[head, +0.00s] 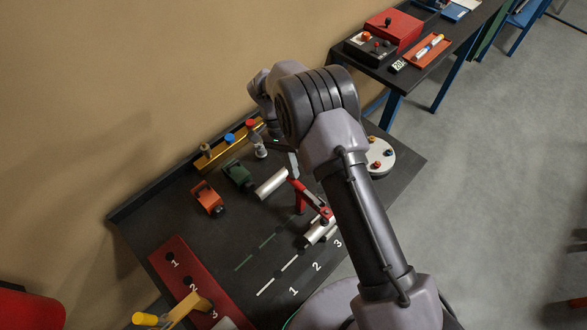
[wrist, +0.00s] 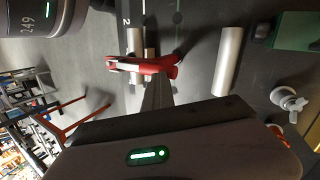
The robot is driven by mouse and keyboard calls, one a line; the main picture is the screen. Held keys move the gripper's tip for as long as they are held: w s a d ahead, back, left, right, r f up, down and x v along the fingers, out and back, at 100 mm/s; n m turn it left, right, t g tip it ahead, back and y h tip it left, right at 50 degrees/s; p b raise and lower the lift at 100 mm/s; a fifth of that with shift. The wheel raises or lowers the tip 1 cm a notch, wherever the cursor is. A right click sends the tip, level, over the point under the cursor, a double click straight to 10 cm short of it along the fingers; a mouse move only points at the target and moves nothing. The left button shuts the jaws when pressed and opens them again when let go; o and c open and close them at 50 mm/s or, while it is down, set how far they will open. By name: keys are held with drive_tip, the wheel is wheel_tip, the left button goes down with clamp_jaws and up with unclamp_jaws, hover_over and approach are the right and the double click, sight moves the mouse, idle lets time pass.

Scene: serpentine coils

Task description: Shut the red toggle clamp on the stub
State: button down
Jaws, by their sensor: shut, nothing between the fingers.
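The red toggle clamp (head: 299,201) stands on the dark table, and its red arm reaches toward a short silver stub (head: 318,231) at lower right. In the wrist view the clamp's red arm (wrist: 152,65) lies across the silver stub (wrist: 135,42). I cannot tell whether it presses on the stub. My gripper (wrist: 157,84) is shut and empty, its tips close to the clamp arm in the picture; contact is unclear. In the head view my gripper (head: 293,165) is just above the clamp and partly hidden by my arm.
A loose-looking silver cylinder (head: 271,184) lies beside the clamp. A green block (head: 237,173), an orange block (head: 208,199) and a yellow rack (head: 222,148) stand farther left. A white round plate (head: 382,158) is right of my arm.

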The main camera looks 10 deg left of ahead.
drive_tip(key=shift+s+f, duration=0.2)
drive_tip(key=shift+f, duration=0.2)
drive_tip(key=p+v, duration=0.4)
drive_tip(key=v, duration=1.4)
drive_tip(key=shift+r, duration=0.2)
drive_tip(key=s+d+r+n+t+y+b, duration=0.1)
drive_tip(key=s+d+r+t+y+b, duration=0.1)
drive_tip(key=s+d+r+b, duration=0.35)
drive_tip(key=s+d+r+n+t+y+b, duration=0.1)
drive_tip(key=s+d+r+t+b, duration=0.1)
drive_tip(key=d+b, duration=0.7)
drive_tip(key=s+d+f+t+y+b, duration=0.1)
drive_tip(key=s+d+f+t+b, duration=0.2)
drive_tip(key=s, duration=0.6)
drive_tip(key=s+d+f+m+t+y+b, duration=0.1)
drive_tip(key=s+d+f+t+b, duration=0.2)
drive_tip(key=s+f+b, duration=0.5)
wheel_tip(320, 180, down, 2)
drive_tip(key=shift+s+d+f, duration=0.15)
drive_tip(key=shift+s+d, duration=0.1)
drive_tip(key=shift+s, duration=0.6)
